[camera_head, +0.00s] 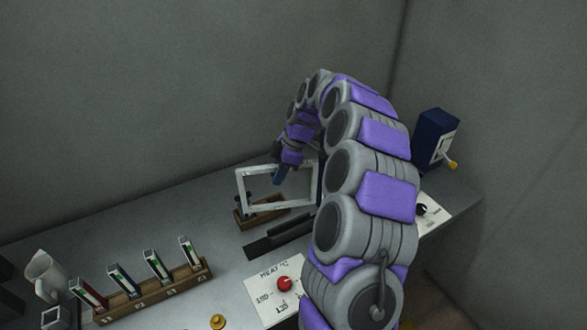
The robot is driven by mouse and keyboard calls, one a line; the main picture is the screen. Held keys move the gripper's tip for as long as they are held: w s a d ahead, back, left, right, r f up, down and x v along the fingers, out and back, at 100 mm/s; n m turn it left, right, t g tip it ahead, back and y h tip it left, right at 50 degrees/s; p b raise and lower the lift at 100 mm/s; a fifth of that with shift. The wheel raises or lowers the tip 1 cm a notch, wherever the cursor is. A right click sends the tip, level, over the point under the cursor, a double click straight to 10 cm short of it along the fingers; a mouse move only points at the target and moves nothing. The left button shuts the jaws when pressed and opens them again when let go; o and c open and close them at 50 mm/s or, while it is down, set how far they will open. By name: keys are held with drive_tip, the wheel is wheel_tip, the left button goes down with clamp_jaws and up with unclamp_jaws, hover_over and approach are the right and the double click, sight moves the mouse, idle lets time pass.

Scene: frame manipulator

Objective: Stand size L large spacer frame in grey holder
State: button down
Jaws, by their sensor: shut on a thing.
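A large pale square spacer frame (241,189) is upright in the middle of the view. My gripper (281,174) is shut on the frame near its upper right side. The frame's right side is partly hidden by my arm and gripper. A dark grey slotted holder (264,244) lies on the bench in front of the frame, nearer the camera. A brown wooden holder (245,217) is just below the frame in the picture. I cannot tell whether the frame's lower edge touches it.
A wooden rack (164,294) with several coloured upright pieces stands at the front left, beside a pale jug (45,275). A panel with a red knob (284,284) lies in front of the grey holder. A blue box (434,138) stands at the right. The back left bench is clear.

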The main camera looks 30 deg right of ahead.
sight(292, 202)
drive_tip(key=d+n, duration=0.1)
drive_tip(key=n, duration=0.1)
drive_tip(key=s+d+n+g, duration=0.1)
drive_tip(key=shift+s+d+r+n, duration=0.1)
drive_tip(key=shift+d+r+n, duration=0.15)
drive_tip(key=shift+d+n, duration=0.1)
drive_tip(key=f, duration=0.4)
drive_tip(key=f+b, duration=0.1)
drive_tip(key=f, duration=0.3)
drive_tip(key=f+b, duration=0.1)
drive_tip(key=f, duration=0.3)
drive_tip(key=shift+d, duration=0.4)
drive_tip(key=shift+f+b, duration=0.5)
drive_tip(key=shift+f, duration=0.25)
drive_tip(key=shift+s+f+b, duration=0.1)
drive_tip(key=shift+f+b, duration=0.2)
drive_tip(key=shift+b, duration=0.15)
drive_tip(key=c, duration=1.1)
unclamp_jaws()
drive_tip(key=shift+a, duration=0.1)
drive_tip(key=shift+o, duration=0.9)
drive_tip(key=shift+r, duration=0.1)
